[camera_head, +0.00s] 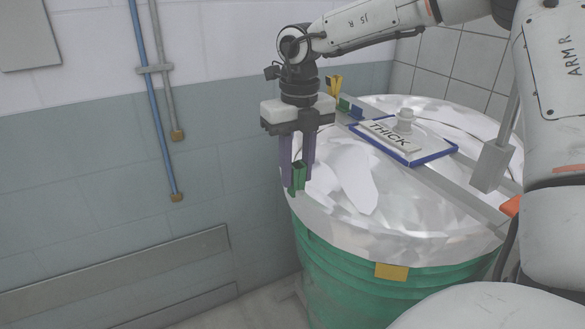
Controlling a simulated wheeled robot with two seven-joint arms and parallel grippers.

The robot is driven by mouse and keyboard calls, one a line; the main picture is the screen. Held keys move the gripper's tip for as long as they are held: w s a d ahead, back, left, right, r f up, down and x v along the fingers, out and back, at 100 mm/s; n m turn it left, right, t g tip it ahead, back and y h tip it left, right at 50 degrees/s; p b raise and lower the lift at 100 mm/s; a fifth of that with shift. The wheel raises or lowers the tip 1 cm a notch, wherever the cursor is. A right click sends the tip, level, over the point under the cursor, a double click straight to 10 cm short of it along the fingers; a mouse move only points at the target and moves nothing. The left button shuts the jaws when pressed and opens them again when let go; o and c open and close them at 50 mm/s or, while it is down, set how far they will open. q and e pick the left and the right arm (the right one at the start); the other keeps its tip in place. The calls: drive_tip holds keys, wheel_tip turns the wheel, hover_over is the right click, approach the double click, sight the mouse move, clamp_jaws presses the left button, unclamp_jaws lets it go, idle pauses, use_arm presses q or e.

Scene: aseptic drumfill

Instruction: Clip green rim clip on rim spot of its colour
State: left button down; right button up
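The green rim clip (298,178) is between the purple fingertips of my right gripper (297,172), which appears shut on it. The clip is upright at the left edge of the drum (400,285), level with the liner-covered rim. I cannot tell whether it touches the rim. A green rim spot cannot be made out; the gripper and clip cover that part of the edge. A yellow rim spot (391,271) shows on the front rim. My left gripper is not in view.
A bar (450,181) across the drum carries a blue-edged tray (420,157) with a "THICK" plate. A yellow clip (335,84), another green piece (343,103) and a blue piece (356,111) are behind my gripper. Wall pipes (158,100) stand left; space between them and the drum is free.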

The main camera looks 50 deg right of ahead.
drive_tip(key=shift+s+d+f, duration=0.1)
drive_tip(key=shift+f, duration=0.1)
drive_tip(key=o, duration=0.6)
drive_tip(key=shift+r, duration=0.1)
